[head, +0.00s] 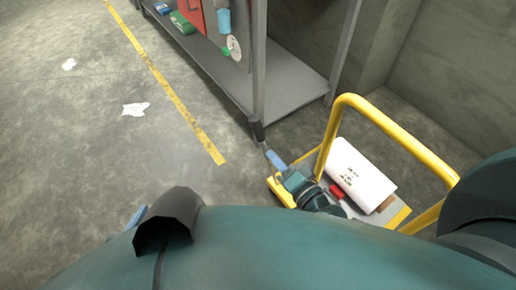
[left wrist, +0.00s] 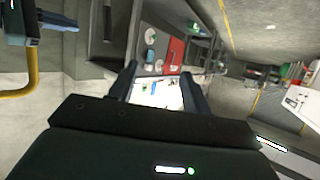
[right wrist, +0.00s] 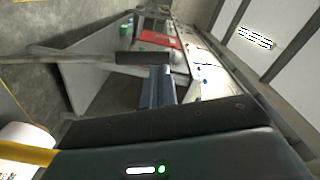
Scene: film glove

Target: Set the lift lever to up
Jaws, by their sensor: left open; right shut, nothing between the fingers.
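The lever's dark grip (head: 257,128) stands out beyond the yellow cart in the head view, on a thin rod angled back to the cart. It shows in the right wrist view as a dark bar (right wrist: 143,58) across the front of the fingertips. My right gripper (head: 275,160) is shut and empty, close beside the lever; I cannot tell if it touches. Its closed fingers show in the right wrist view (right wrist: 161,86). My left gripper (left wrist: 158,88) is open and empty, well away from the lever. The lever's base is hidden.
The cart's yellow handle (head: 395,122) arches over a white roll (head: 360,173) and a small red part (head: 336,191). A grey metal shelf (head: 295,88) stands just behind the lever. Open concrete floor with a yellow line (head: 180,105) lies to the left.

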